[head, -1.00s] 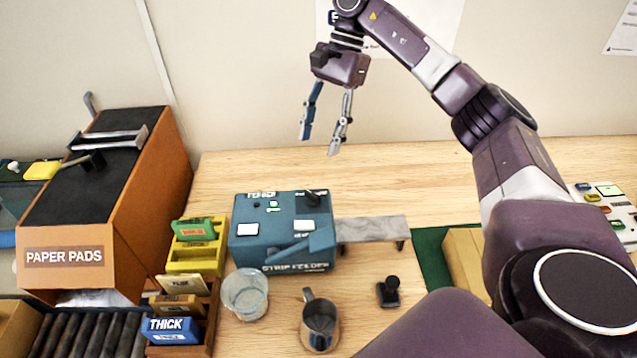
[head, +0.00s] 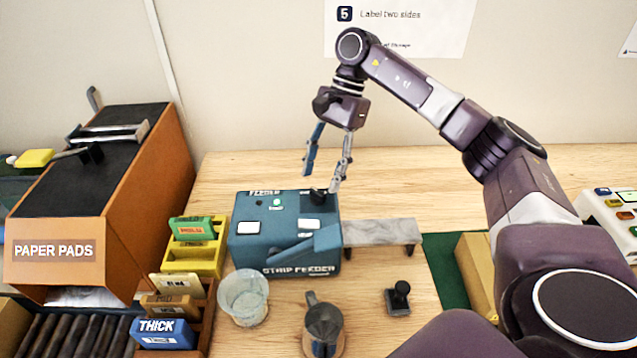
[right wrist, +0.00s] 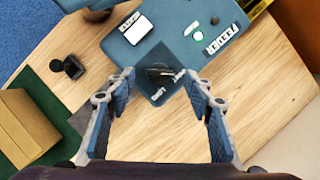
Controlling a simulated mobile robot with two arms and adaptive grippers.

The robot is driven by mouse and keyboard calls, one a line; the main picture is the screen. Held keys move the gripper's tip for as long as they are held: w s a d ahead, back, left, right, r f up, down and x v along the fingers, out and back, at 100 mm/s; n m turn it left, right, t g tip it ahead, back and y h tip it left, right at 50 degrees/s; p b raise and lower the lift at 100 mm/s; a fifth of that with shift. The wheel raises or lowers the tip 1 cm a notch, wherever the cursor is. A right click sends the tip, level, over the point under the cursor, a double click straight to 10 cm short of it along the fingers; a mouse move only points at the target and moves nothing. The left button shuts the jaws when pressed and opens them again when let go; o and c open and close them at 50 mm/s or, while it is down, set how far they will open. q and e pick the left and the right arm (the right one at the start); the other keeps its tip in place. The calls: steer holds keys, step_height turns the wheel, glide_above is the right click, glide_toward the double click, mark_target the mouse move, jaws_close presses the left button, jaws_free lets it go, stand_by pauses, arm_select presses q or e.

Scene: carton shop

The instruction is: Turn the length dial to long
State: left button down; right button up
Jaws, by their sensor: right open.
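The teal strip feeder (head: 285,258) stands on the wooden bench in the head view. Its black length dial (head: 313,196) is at the top right corner, partly behind a fingertip. In the right wrist view the dial (right wrist: 158,71) lies ahead between the fingers, with small white labels beside it that are too small to read surely. My right gripper (head: 324,182) is open and points down just above the dial; it also shows in the right wrist view (right wrist: 165,85), its fingers either side of the dial with nothing between them. My left gripper is not in view.
A grey metal ramp (head: 382,232) adjoins the feeder's right side. A metal pitcher (head: 323,327), a clear cup (head: 243,297) and a black stamp-like object (head: 398,298) stand in front. A yellow rack (head: 190,258) is close on the left. The bench behind is clear.

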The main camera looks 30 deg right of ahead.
mark_target(317, 191)
steer(key=shift+p+x, duration=0.35)
steer(key=shift+x, duration=1.4)
steer(key=shift+d, duration=0.1)
steer(key=c, duration=1.2)
steer(key=shift+o, duration=0.2)
